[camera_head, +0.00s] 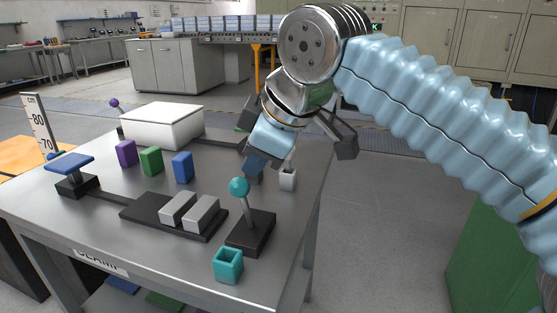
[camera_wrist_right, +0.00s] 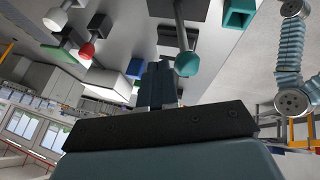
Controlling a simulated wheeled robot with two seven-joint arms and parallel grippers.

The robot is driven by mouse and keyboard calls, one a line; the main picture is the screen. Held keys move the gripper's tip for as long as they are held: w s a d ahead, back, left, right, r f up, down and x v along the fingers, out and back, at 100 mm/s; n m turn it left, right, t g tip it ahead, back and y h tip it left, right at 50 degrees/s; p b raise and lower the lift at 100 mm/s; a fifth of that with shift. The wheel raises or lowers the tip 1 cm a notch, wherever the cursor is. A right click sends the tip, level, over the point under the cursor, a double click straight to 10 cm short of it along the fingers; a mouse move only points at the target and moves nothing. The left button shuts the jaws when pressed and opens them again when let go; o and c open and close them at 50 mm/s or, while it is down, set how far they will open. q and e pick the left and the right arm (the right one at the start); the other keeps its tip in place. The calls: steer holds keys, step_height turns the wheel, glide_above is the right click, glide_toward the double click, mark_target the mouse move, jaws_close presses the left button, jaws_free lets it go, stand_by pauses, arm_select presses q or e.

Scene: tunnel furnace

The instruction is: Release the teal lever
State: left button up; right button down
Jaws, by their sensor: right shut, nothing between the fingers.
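The teal lever has a round teal knob (camera_head: 239,187) on a grey stem, which rises from a dark block base (camera_head: 249,232) near the table's right edge. The stem leans slightly to the left in the head view. My right gripper (camera_head: 254,167) is shut and empty, just behind and above the knob in the head view. In the right wrist view, the shut fingers (camera_wrist_right: 161,84) are beside the teal knob (camera_wrist_right: 187,64). A gap shows between them there, and I see no grip on the lever. My left gripper is not in view.
A teal open box (camera_head: 228,264) stands in front of the lever base. Two grey blocks (camera_head: 190,212) sit on a dark plate to its left. Purple, green and blue blocks (camera_head: 182,167) and a large white box (camera_head: 163,125) stand farther left.

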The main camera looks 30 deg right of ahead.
mark_target(240, 189)
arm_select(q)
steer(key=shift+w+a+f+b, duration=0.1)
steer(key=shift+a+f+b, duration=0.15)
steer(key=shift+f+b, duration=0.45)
arm_select(e)
steer(key=shift+n+t+h, duration=0.3)
steer(key=shift+t+h, duration=0.3)
steer(key=shift+s+a+f, duration=0.3)
steer(key=shift+s+a, duration=0.35)
steer(key=shift+a, duration=0.15)
steer(key=shift+s+a+f, duration=0.25)
steer(key=shift+s+a, duration=0.4)
steer(key=shift+a, duration=0.1)
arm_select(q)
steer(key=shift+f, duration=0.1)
arm_select(e)
steer(key=shift+s+a+f, duration=0.1)
